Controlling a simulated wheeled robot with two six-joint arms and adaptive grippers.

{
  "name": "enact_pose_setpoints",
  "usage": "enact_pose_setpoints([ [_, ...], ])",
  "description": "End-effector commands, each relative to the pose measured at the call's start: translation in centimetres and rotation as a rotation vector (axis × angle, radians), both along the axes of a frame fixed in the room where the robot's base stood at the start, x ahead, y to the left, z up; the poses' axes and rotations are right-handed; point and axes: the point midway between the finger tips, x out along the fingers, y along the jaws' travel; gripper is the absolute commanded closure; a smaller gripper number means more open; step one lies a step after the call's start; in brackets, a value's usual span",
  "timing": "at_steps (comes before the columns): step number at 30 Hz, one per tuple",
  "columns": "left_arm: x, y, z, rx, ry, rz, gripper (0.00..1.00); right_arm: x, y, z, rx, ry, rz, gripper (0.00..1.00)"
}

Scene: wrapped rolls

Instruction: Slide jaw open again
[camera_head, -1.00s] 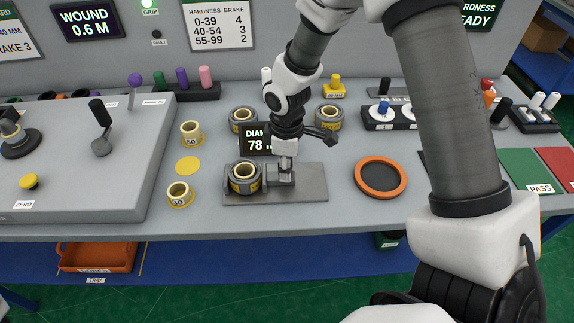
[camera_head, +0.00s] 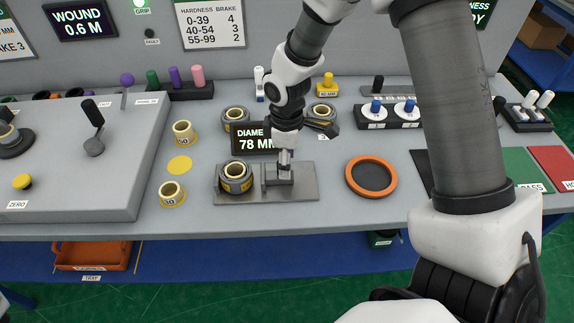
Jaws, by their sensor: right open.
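The grey jaw block (camera_head: 278,177) sits on the flat metal gauge plate (camera_head: 305,192). A grey wrapped roll with a yellow core (camera_head: 236,178) stands on the plate's left part, with a narrow gap between it and the jaw. My right gripper (camera_head: 285,153) points down at the upright on the jaw and hides its top. Its fingers are open; whether they touch the upright cannot be told. The display (camera_head: 253,142) behind the plate reads 78 MM and is partly hidden by my gripper. My left gripper is out of view.
Two more wrapped rolls (camera_head: 236,117) stand behind. Yellow cores (camera_head: 172,192) stand at left beside a sloped console (camera_head: 100,180) with a lever. An orange-rimmed round pad (camera_head: 371,177) lies to the right. My right arm covers the right side.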

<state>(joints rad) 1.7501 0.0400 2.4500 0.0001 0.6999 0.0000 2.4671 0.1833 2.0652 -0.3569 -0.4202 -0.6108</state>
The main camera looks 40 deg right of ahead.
Motion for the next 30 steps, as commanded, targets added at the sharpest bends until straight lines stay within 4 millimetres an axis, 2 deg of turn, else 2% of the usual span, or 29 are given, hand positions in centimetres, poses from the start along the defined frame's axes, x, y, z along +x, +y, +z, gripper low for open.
enact_pose_setpoints([
  [6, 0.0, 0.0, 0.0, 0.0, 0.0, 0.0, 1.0, 0.1, -0.2, 5.7, 0.002, -0.006, -0.001, 0.42],
  [9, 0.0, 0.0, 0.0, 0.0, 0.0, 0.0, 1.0, 0.1, -0.2, 7.8, 0.002, -0.004, -0.001, 0.42],
  [12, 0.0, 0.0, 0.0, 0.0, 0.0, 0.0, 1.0, 0.0, -0.2, 9.1, 0.003, -0.001, -0.001, 0.42],
  [30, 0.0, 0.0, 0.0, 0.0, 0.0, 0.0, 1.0, -0.1, -0.2, 9.5, 0.003, 0.002, -0.001, 0.42],
])
